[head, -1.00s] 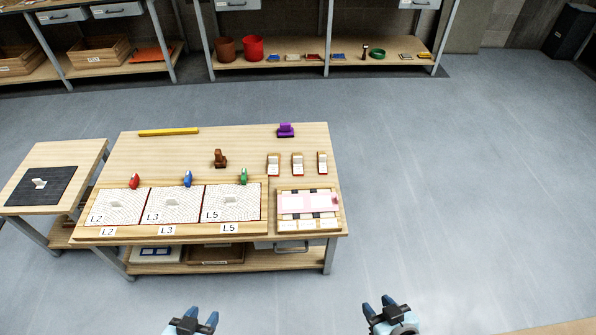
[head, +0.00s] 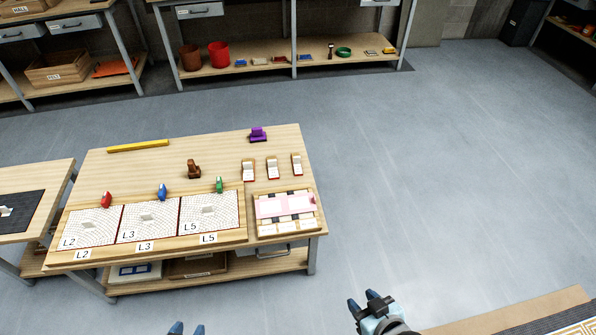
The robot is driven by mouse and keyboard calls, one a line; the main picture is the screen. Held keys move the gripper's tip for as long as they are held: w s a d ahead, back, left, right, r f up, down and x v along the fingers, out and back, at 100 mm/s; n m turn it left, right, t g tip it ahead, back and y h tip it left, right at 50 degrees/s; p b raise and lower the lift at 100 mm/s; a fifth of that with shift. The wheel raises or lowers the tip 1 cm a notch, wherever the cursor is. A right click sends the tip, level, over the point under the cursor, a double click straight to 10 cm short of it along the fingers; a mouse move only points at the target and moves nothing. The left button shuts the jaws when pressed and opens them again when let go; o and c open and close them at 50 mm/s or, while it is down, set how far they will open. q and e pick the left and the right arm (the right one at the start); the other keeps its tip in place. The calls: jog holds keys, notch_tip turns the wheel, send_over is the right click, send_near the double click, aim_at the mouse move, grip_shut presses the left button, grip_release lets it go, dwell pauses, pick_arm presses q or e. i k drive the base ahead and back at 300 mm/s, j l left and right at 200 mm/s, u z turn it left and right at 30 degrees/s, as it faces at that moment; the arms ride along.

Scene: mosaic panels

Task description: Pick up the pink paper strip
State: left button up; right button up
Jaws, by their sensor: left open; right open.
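The pink paper strip (head: 286,205) appears to be the pale pink piece lying flat in a wooden tray (head: 262,232) at the right end of the workbench. Dark patches show beneath it, and a small pink-red thing (head: 313,198) is at its right end. My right gripper (head: 364,299) is open and empty, over the floor in front of the bench and apart from it. My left gripper (head: 187,330) is open at the bottom edge, with only its fingertips showing.
Three mosaic panels (head: 150,220) marked L2, L3 and L5 fill the bench's front left. Red, blue and green clips (head: 219,185) stand behind them. A brown stamp-like thing (head: 194,169), a purple block (head: 258,135) and a yellow bar (head: 138,146) lie further back.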

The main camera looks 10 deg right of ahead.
aim_at(304, 202)
jog(key=l+u, duration=0.15)
jog(key=u, duration=0.2)
jog(key=i+l+u, duration=0.1)
jog(key=u, duration=0.25)
jog(key=l+u, duration=0.6)
jog(key=l, duration=0.25)
jog(key=k+l+u, duration=0.15)
jog(key=l+u, duration=0.15)
jog(key=l, duration=0.15)
jog(key=k+l, duration=0.1)
jog(key=l, duration=0.25)
jog(key=l+u, duration=0.1)
jog(key=l, duration=0.25)
jog(key=k+l, duration=0.15)
jog(key=l, duration=0.2)
jog(key=i+l, duration=0.1)
jog(key=l, duration=0.35)
jog(key=i+l, duration=0.15)
jog(key=l, duration=0.3)
